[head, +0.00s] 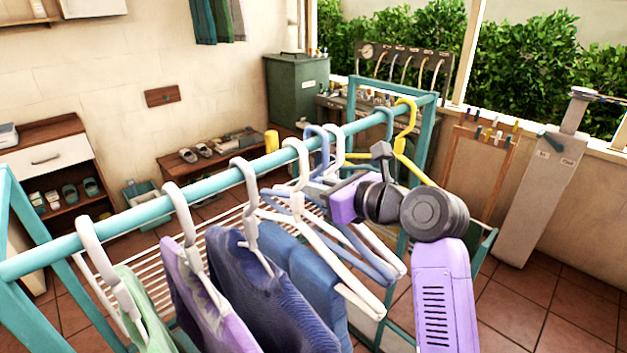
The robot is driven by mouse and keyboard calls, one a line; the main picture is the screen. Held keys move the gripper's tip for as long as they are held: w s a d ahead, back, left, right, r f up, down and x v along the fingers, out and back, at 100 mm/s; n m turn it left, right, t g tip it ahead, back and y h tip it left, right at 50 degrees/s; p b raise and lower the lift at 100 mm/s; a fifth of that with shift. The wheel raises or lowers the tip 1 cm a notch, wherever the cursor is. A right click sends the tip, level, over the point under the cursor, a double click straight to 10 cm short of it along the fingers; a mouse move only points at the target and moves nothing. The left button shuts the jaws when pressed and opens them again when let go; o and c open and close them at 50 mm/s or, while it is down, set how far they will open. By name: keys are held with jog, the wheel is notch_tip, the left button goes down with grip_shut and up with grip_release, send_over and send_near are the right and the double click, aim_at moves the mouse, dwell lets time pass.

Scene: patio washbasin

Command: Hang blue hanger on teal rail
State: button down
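The teal rail (218,182) runs from the lower left to the upper right in the head view. A blue hanger (324,150) has its hook looped at the rail, between white hangers. Its hook top is above the rail, but I cannot tell whether it bears on it. Its arms slope down to the right among white hanger arms, partly hidden. My gripper (318,193) reaches in from the right, below the rail, at the blue hanger's neck. White hangers partly hide its fingers, so I cannot tell whether they are shut on it.
White hangers (180,212) with green, purple and blue clothes crowd the rail to the left. A yellow hanger (406,120) and a teal-blue hook (387,122) hang near its right end. A slatted rack (205,240) lies below. Tiled floor is clear at right.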

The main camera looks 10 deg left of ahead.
jog(key=shift+f, duration=0.25)
jog(key=c, duration=1.3)
grip_release()
jog(key=shift+d, duration=0.1)
jog(key=shift+s+d+r+p, duration=0.1)
jog(key=shift+s+d+p, duration=0.2)
jog(key=shift+p, duration=0.15)
jog(key=shift+s+d+p, duration=0.35)
jog(key=shift+s+d, duration=0.8)
jog(key=shift+d, duration=0.3)
jog(key=shift+s+d+p, duration=0.35)
jog(key=shift+s+d, duration=0.75)
jog(key=shift+d, duration=0.35)
jog(key=shift+s+d+p, duration=0.35)
jog(key=shift+s+d, duration=0.8)
jog(key=shift+d, duration=0.3)
